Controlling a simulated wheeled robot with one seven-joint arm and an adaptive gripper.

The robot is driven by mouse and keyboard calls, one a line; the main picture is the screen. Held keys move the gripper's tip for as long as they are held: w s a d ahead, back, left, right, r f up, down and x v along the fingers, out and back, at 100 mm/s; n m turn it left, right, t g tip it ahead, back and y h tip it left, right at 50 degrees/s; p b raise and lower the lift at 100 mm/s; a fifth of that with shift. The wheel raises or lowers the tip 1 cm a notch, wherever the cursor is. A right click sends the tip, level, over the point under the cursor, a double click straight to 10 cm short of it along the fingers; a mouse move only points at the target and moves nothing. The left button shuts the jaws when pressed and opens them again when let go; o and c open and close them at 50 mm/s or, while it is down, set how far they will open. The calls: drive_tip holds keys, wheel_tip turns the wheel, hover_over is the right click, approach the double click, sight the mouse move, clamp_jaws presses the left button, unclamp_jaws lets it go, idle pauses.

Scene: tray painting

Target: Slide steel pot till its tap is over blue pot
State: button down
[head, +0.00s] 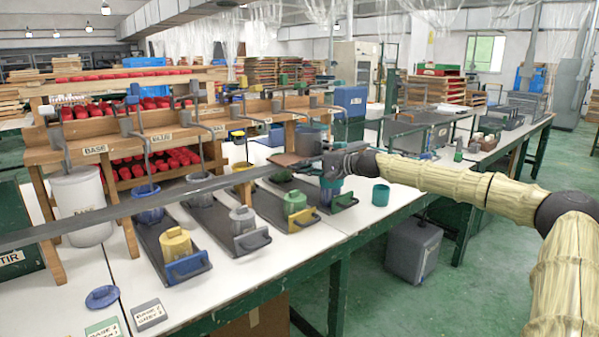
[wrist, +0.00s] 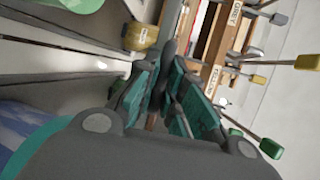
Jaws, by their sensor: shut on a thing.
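A grey steel-looking pot (head: 309,140) stands on a brown board near the right end of the wooden rack; I cannot make out its tap. My gripper (head: 330,163) is just right of and below this pot. In the wrist view its teal fingers (wrist: 163,82) are closed around a dark grey part, perhaps the pot's handle; the fingers hide most of it. A blue pot (head: 148,203) sits at the back of the blue-handled tray, well to the left of my gripper. Whatever is directly under my gripper is partly hidden.
Several dark trays (head: 185,225) with yellow, grey and green pots lie on the white table. A long grey bar (head: 120,208) crosses in front of the wooden rack (head: 95,151). A white bucket (head: 80,205) stands left. A teal cup (head: 380,194) stands right, by the table edge.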

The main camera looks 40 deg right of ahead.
drive_tip(key=shift+f, duration=0.1)
drive_tip(key=c, duration=1.5)
unclamp_jaws()
drive_tip(key=shift+w, duration=0.15)
drive_tip(key=shift+d, duration=0.1)
drive_tip(key=shift+s+d+r, duration=0.25)
drive_tip(key=shift+s, duration=0.35)
drive_tip(key=v, duration=1)
drive_tip(key=shift+s+d, duration=0.25)
drive_tip(key=shift+d, duration=0.05)
drive_tip(key=shift+a+f, duration=0.1)
drive_tip(key=shift+a, duration=0.1)
